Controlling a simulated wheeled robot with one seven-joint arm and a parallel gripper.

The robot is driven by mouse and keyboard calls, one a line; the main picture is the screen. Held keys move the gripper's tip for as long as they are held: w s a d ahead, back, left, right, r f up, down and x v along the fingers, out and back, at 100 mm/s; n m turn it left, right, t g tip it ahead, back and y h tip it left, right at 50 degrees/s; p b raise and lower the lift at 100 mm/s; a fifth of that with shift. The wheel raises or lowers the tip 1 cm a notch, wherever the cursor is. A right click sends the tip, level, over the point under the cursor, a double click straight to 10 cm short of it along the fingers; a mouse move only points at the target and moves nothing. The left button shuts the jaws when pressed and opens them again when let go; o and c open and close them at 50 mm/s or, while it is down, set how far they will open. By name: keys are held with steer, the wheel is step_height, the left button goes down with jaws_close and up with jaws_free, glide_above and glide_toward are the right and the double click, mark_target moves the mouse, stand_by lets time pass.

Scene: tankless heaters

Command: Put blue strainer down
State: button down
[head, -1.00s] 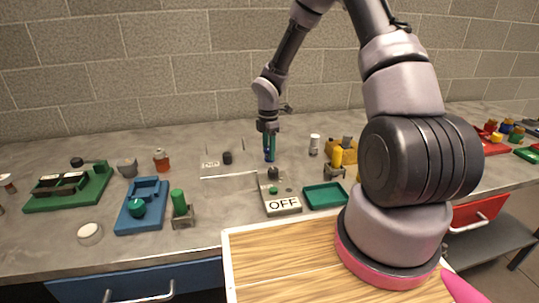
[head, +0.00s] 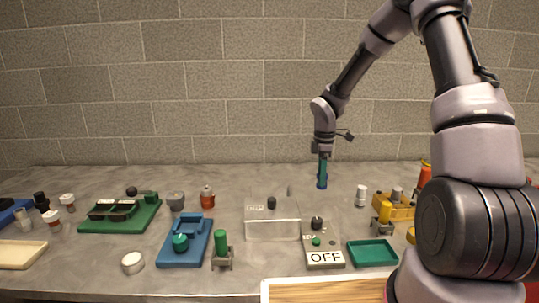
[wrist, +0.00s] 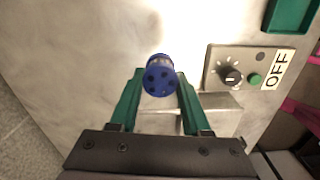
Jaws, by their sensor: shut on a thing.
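The blue strainer (wrist: 160,78) is a small blue cylinder with dark holes in its end. It sits between the green fingertips of my gripper (wrist: 158,92) in the wrist view. In the head view my gripper (head: 322,176) points down above the back of the grey counter, and the strainer (head: 322,183) shows as a small blue piece at its tip. I cannot tell whether the strainer touches the counter. The fingers hide its sides.
A clear box (head: 272,222) and a grey control box marked OFF (head: 325,257) stand in front of my gripper. A green tray (head: 372,253) is right of the OFF box. A small white-capped bottle (head: 361,196) stands to the right. Bare counter (head: 245,185) lies to the left.

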steer(key=d+f+m, duration=0.1)
steer(key=d+m, duration=0.1)
steer(key=m, duration=0.3)
steer(key=s+d+f+m, duration=0.1)
steer(key=d+f+m, duration=0.1)
steer(key=m, duration=0.3)
steer(key=s+d+f+m, duration=0.1)
steer(key=d+m, duration=0.2)
steer(key=m, duration=0.3)
steer(key=shift+d+f, duration=0.15)
steer(key=shift+d, duration=0.15)
steer(key=shift+m, duration=0.3)
step_height(320, 180, up, 5)
steer(key=n, duration=0.3)
steer(key=f, duration=0.6)
steer(key=a+f, duration=0.1)
steer(key=f, duration=0.2)
steer(key=shift+s+f, duration=0.15)
steer(key=shift+s, duration=0.15)
steer(key=shift+f, duration=0.1)
steer(key=shift+c, duration=1.8)
jaws_free()
